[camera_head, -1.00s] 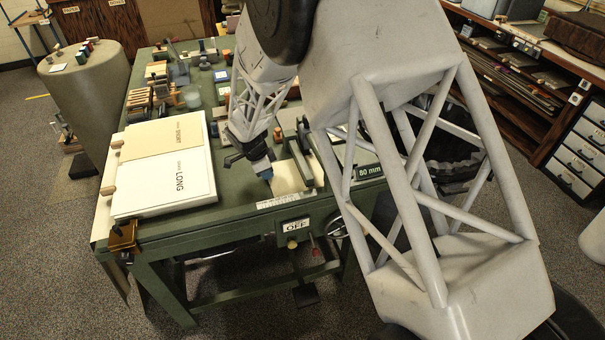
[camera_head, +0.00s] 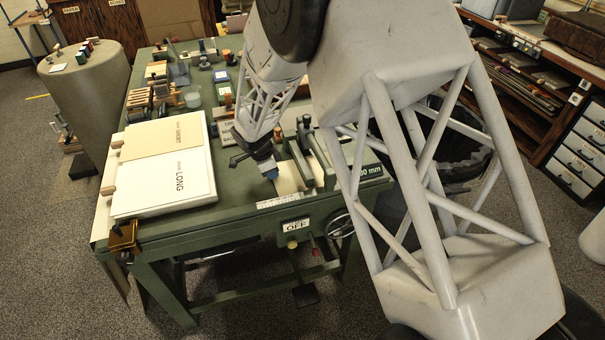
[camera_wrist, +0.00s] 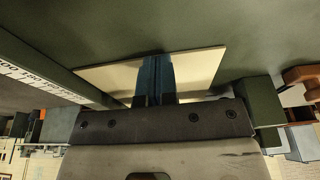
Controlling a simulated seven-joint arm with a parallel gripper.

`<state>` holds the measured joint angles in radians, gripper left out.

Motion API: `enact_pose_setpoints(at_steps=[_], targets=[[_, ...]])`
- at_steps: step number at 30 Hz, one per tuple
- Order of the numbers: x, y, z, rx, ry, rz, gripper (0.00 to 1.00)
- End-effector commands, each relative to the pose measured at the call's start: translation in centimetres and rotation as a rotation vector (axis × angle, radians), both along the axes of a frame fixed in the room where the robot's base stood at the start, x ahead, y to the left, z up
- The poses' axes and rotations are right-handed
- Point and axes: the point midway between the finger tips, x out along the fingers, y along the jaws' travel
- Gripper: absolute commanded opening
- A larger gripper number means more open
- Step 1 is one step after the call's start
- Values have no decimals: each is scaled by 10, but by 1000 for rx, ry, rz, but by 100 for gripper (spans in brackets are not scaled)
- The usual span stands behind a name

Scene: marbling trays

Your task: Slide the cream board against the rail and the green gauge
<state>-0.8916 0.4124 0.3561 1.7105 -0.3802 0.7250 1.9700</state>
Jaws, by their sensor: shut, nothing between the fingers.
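The cream board (camera_head: 288,182) lies flat on the green table; it also shows in the wrist view (camera_wrist: 206,66). My gripper (camera_head: 271,173) is shut with nothing between its blue fingers. The fingertips (camera_wrist: 157,62) overlap the board's left side in the head view; exact contact cannot be told. The rail with its white scale (camera_wrist: 40,78) runs along the table's front edge, and the board's near end appears to meet it. The green gauge (camera_head: 299,161) stands to the right of the board; the wrist view shows a green block (camera_wrist: 263,106) there.
A cream stack of boards marked LONG (camera_head: 176,188) and SHORT lies left on the table. Small tools and a clear cup (camera_head: 193,99) stand farther back. Bare green tabletop (camera_wrist: 185,22) shows left of the board in the head view.

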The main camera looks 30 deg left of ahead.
Motion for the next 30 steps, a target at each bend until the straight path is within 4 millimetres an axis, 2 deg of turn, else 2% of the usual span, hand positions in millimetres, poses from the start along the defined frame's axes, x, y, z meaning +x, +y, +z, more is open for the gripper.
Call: enact_pose_setpoints(at_steps=[16, 30], targets=[[4, -11, -3, -4, 3, -1, 0], [4, -10, -3, -4, 3, -1, 0]])
